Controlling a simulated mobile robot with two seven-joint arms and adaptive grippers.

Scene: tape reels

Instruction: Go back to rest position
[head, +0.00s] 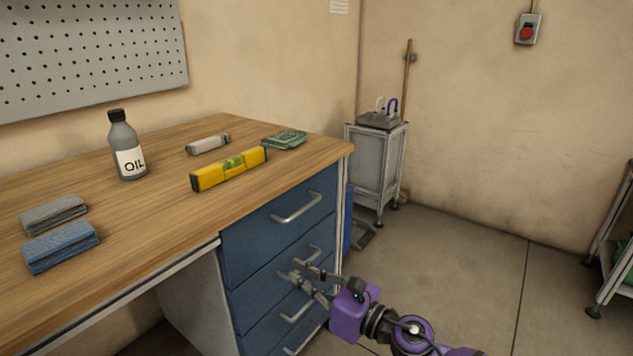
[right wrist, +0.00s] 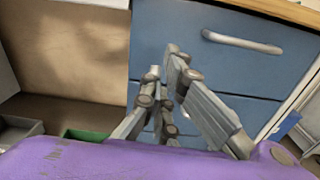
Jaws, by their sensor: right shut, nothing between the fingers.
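My right gripper (head: 304,280) is in front of the blue drawers under the wooden bench, near the second drawer's handle in the head view. Its purple body and grey fingers also show in the right wrist view (right wrist: 172,75), with the fingers shut and empty. They point toward the blue drawer fronts (right wrist: 205,70). I cannot tell whether the fingertips touch the drawer or its handle. The drawers (head: 275,235) look closed. My left gripper is not in view.
The wooden bench top (head: 150,240) holds an oil bottle (head: 127,150), a yellow level (head: 228,169), a grey tube (head: 208,144) and folded cloths (head: 60,248). A metal stand (head: 376,165) is in the back corner.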

